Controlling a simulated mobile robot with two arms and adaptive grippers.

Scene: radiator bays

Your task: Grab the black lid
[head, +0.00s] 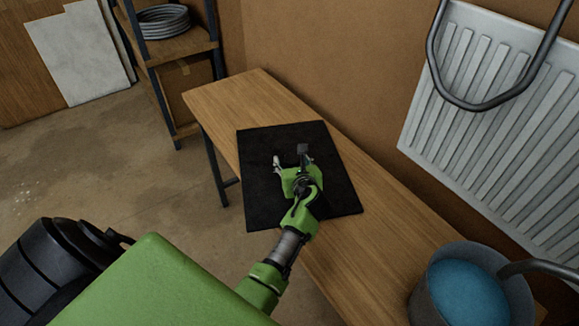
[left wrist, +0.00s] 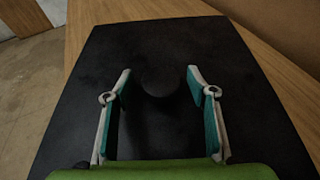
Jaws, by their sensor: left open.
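A black round lid (left wrist: 160,81) lies on a black mat (left wrist: 105,45) in the left wrist view, hard to tell apart from it. My left gripper (left wrist: 159,73) is open, with one finger on each side of the lid in that picture. I cannot tell whether the fingers touch it or how high they are. In the head view my left gripper (head: 290,157) is over the mat (head: 335,191); I cannot make out the lid there. My right gripper is not in view.
The mat lies on a long wooden bench (head: 232,97) against a brown wall. A bucket of blue liquid (head: 466,291) stands at the near right end. A white radiator (head: 490,95) is on the right. A shelf (head: 180,46) with a coiled hose (head: 163,21) stands behind.

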